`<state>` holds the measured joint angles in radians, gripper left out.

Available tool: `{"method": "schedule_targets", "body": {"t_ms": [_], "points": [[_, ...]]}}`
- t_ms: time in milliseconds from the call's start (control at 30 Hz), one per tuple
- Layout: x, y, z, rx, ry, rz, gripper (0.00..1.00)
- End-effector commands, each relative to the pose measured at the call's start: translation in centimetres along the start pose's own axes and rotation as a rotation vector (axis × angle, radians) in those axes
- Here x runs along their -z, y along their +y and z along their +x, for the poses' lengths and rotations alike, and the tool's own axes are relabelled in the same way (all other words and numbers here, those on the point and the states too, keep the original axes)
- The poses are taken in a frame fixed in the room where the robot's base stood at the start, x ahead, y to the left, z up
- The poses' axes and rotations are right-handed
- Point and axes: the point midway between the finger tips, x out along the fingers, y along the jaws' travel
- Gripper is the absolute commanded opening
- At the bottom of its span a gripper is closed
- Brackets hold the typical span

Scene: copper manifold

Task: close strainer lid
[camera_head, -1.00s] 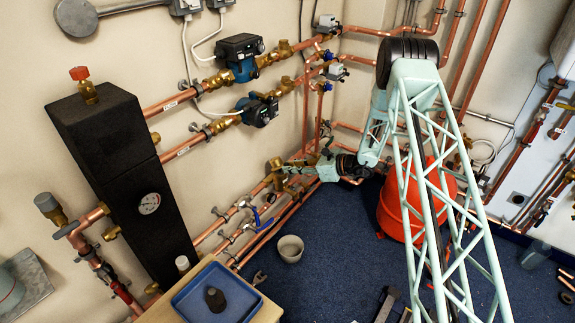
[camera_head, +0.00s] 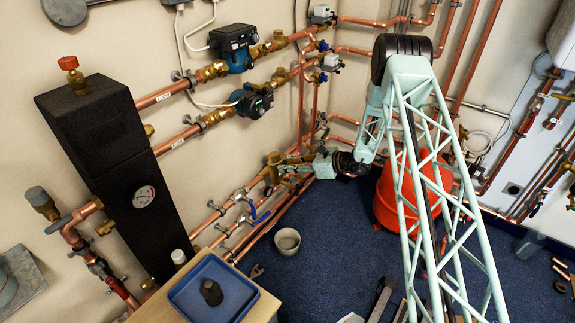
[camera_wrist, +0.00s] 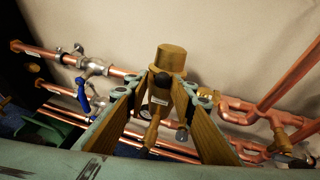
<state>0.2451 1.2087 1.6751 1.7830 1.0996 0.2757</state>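The brass strainer (camera_wrist: 169,60) shows in the wrist view as a stout brass cylinder with a black round part below it, in front of the pale wall. I cannot tell its lid clearly from the body. In the head view the brass fitting (camera_head: 274,160) is at the end of the pipes near the wall, partly covered by my gripper. My gripper (camera_wrist: 172,84) is open, with its two wood-coloured fingers on either side of the brass parts in the wrist view. I cannot tell whether they touch. It also shows in the head view (camera_head: 290,165).
Copper pipes with valves (camera_wrist: 95,68) run left of the strainer, one with a blue handle (camera_wrist: 82,98). More pipes (camera_wrist: 270,115) are at right. A red vessel (camera_head: 395,195), a bucket (camera_head: 287,242) and a blue tray (camera_head: 212,285) stand nearby. The blue floor between is largely open.

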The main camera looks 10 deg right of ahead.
Motion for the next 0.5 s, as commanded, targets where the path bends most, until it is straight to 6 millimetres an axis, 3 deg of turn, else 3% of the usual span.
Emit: {"method": "schedule_targets", "body": {"t_ms": [500], "points": [[-0.3,-0.25,-0.54,0.003,-0.003,-0.002,0.26]]}}
